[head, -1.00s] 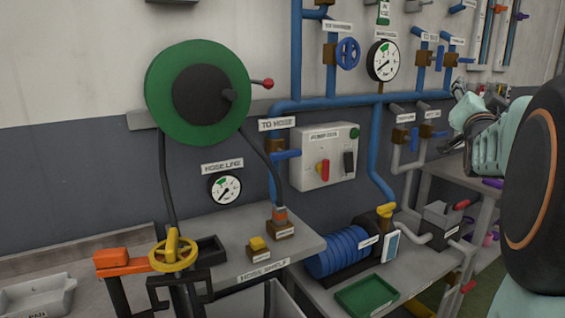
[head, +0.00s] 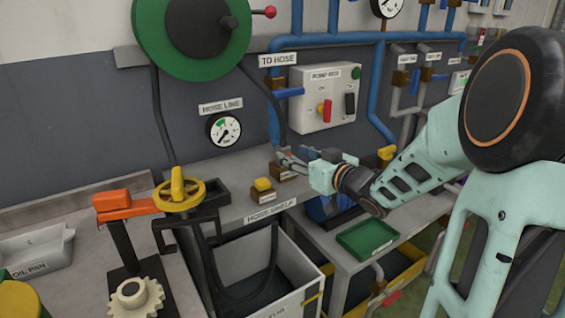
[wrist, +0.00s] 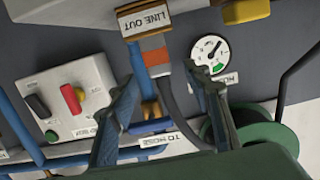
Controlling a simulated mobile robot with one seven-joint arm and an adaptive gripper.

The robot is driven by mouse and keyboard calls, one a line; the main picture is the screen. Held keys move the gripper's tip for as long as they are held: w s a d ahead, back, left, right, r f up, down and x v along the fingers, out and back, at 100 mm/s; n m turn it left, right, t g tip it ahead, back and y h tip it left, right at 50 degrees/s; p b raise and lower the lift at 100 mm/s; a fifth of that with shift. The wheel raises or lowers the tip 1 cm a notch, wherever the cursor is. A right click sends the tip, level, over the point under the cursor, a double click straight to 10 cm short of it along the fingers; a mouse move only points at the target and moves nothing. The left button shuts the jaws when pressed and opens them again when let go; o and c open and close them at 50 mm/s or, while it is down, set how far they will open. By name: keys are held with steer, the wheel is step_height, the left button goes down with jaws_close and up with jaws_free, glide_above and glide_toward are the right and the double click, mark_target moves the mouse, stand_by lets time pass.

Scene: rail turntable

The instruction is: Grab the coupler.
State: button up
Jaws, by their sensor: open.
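The coupler (wrist: 157,58), grey with an orange band, stands at the block marked LINE OUT (wrist: 143,17) in the wrist view. A dark hose (wrist: 178,105) runs from it. My gripper (wrist: 164,80) is open, with one finger to each side of the coupler in that view; neither finger visibly touches it. In the head view my gripper (head: 284,160) reaches in from the right over the hose shelf (head: 235,205) and mostly hides the coupler.
A yellow-capped block (head: 263,187) stands on the shelf, left of my gripper. The pump box (head: 325,95) and hose line gauge (head: 223,129) are on the wall behind. A yellow handwheel (head: 180,193) is at the left. A green tray (head: 367,236) lies lower right.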

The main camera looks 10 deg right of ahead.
steer(key=shift+w+a+f, duration=0.15)
steer(key=shift+w+a, duration=0.15)
steer(key=shift+w, duration=0.35)
steer(key=w, duration=0.1)
steer(key=w+a+f+b, duration=0.1)
steer(key=w+f, duration=0.1)
steer(key=shift+w+a+b, duration=0.2)
steer(key=shift+w+b, duration=0.1)
steer(key=shift+w, duration=0.1)
steer(key=shift+w+a, duration=0.15)
steer(key=shift+w, duration=0.2)
steer(key=shift+r, duration=0.1)
jaws_close()
